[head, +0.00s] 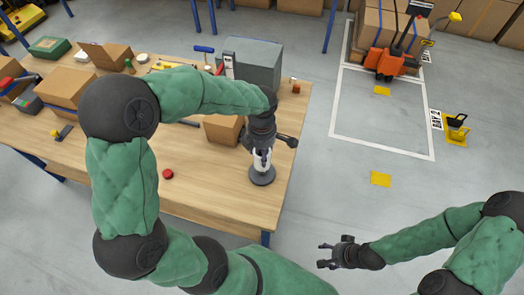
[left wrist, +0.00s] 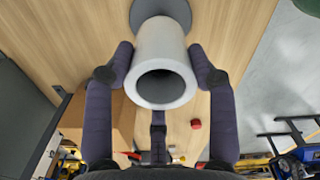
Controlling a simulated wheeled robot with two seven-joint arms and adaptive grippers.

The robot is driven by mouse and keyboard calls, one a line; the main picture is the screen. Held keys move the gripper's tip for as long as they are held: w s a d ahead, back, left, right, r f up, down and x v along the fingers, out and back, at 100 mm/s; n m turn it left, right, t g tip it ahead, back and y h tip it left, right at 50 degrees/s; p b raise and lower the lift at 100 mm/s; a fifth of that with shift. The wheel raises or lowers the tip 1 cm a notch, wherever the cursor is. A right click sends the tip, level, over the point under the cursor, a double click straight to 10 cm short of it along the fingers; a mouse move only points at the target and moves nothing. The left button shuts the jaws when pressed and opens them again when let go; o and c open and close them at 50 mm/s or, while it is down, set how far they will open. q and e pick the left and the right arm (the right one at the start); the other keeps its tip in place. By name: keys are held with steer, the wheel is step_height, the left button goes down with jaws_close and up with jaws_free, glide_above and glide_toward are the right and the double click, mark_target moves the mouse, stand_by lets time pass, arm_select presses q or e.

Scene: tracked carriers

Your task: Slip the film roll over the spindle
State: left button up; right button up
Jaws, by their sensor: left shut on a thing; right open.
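The film roll (left wrist: 152,40) is a white hollow cylinder; its open end faces the left wrist camera and its inside looks dark. My left gripper (head: 262,154) is shut on the roll, with purple fingers on its sides in the left wrist view. In the head view the roll (head: 261,163) is upright, just above the round dark base of the spindle (head: 262,177) near the table's right edge. The base also shows beyond the roll (left wrist: 181,10). The spindle's post is hidden, so I cannot tell how far the roll is around it. My right gripper (head: 328,256) is open and empty, off the table.
A red round object (head: 168,174) lies on the wooden table (head: 222,200) left of the spindle. A cardboard box (head: 222,128) and a grey box (head: 254,63) stand behind. Several tools and boxes fill the table's far left.

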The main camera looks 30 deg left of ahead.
arm_select(q)
steer(key=shift+f, duration=0.2)
steer(key=o, duration=1.3)
steer(key=o, duration=0.3)
step_height(320, 180, up, 12)
steer(key=p, duration=0.8)
stand_by(0.8)
stand_by(0.5)
